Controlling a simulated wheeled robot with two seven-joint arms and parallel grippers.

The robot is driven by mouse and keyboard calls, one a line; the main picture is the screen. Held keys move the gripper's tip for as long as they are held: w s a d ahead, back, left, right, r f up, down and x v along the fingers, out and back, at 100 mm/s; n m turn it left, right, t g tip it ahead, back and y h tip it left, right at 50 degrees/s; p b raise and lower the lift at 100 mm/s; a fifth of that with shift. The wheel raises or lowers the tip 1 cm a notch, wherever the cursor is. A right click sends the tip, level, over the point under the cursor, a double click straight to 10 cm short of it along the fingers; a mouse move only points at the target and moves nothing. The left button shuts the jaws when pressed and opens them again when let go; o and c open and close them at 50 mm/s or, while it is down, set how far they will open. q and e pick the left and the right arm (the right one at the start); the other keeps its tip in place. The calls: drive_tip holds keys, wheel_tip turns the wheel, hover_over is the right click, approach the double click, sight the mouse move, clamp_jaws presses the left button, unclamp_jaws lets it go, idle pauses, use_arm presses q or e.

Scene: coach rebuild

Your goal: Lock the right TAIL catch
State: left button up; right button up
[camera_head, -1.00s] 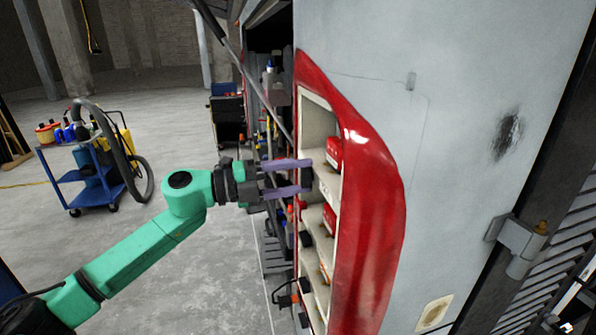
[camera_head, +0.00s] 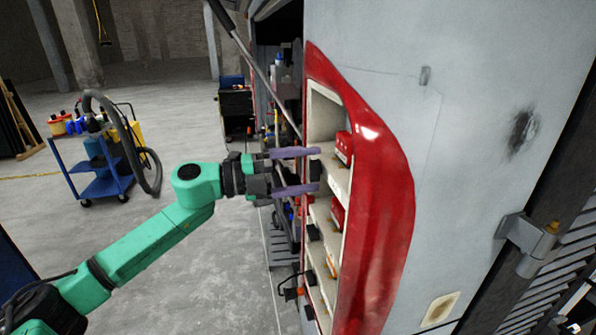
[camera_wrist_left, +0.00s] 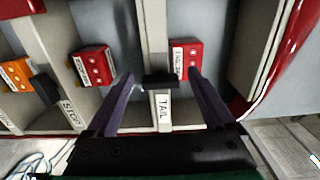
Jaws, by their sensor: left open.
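The TAIL catch (camera_wrist_left: 158,80) is a small black block lying across a pale divider, above a white TAIL label (camera_wrist_left: 163,112) in the left wrist view. A red lamp unit (camera_wrist_left: 186,56) sits to its right. My left gripper (camera_wrist_left: 162,78) is open, with a purple finger on either side of the catch, apart from it. In the head view my left gripper (camera_head: 319,169) reaches from the left to the front of the red-framed lamp housing (camera_head: 385,190). Whether the fingers reach the catch's depth is hard to tell. My right gripper is out of view.
Another red lamp unit (camera_wrist_left: 92,66), an orange one (camera_wrist_left: 16,75) and a black catch by the STOP label (camera_wrist_left: 44,88) lie to the left. The grey body panel (camera_head: 460,110) fills the right. A blue cart (camera_head: 100,165) stands on open floor at left.

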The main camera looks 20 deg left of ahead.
use_arm(q)
drive_tip(key=b+v, duration=1.3)
drive_tip(key=v, duration=0.1)
drive_tip(key=shift+s+a, duration=0.15)
drive_tip(key=shift+a, duration=0.1)
